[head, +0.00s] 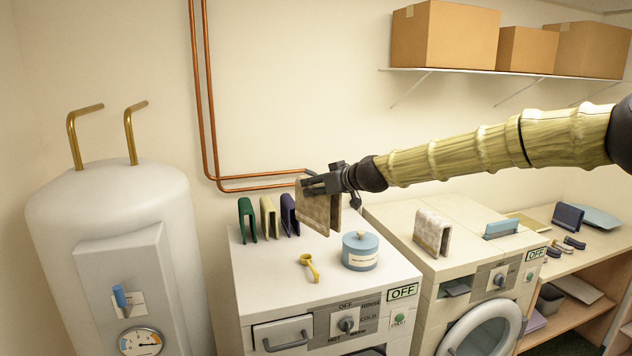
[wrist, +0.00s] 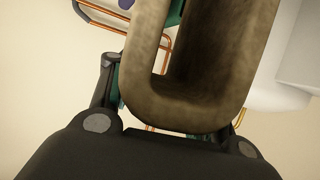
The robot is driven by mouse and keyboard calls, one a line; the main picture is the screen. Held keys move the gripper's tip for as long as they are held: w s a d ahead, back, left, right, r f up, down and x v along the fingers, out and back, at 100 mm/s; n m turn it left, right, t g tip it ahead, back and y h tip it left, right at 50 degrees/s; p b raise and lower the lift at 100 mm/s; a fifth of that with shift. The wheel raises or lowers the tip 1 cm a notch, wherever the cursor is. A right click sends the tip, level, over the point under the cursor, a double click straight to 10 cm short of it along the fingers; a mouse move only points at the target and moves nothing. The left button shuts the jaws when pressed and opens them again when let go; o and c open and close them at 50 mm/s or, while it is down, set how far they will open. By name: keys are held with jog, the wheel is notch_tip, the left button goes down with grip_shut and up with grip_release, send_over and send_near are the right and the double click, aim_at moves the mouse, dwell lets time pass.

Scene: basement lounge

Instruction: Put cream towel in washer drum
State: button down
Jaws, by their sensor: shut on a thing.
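In the wrist view the towel (wrist: 200,112) fills the upper middle as a thick U-shaped fold. A second folded towel (head: 432,232), mottled cream and brown, stands on the right machine. The washer (head: 290,262) is the left machine, with a dial marked hot, cold and rinse. Only a dark sliver shows at its lower front; its drum is out of view.
The right machine has a round door (head: 485,330). A tank (head: 110,220) stands left; shelf boxes (head: 445,35) are above.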

jog(key=s+d+f+m+t+h, duration=0.1)
jog(key=s+d+f, duration=0.4)
jog(key=s+f, duration=0.5)
jog(key=s+d+f+m+t+h, duration=0.1)
jog(key=s+d+f+m+h, duration=0.3)
jog(key=s+f, duration=0.6)
jog(key=s+d+f+m+t+h, duration=0.1)
jog(key=s+d+f+m+h, duration=0.1)
jog(key=s+d+f, duration=0.6)
notch_tip(320, 180, down, 7)
jog(key=shift+s+d+f+m+h, duration=0.25)
jog(key=shift+s+m+h, duration=0.15)
jog(key=shift+s+h, duration=0.6)
